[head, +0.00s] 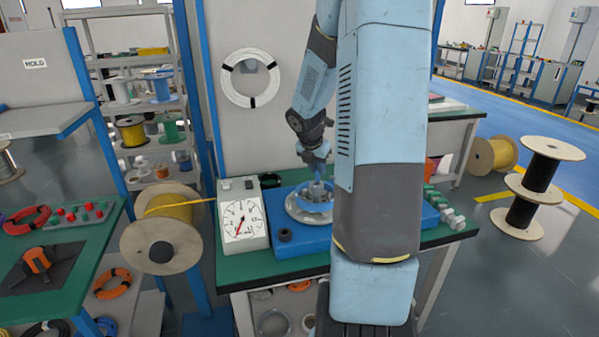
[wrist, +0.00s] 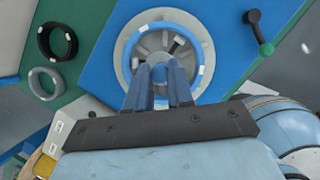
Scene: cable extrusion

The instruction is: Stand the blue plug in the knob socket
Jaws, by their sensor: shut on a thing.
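My gripper (wrist: 160,78) points down over a round grey dish (wrist: 203,40) on a blue base. Its two blue fingers are shut on the blue plug (wrist: 160,74), of which only a little shows between them. In the head view my gripper (head: 318,188) is above the same dish (head: 296,214), partly hidden by my arm. Whether the plug touches the dish cannot be told. A short black cylinder (head: 285,235) stands on the front left of the base. I cannot tell which part is the knob socket.
A white gauge box (head: 241,222) stands left of the blue base (head: 301,245).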

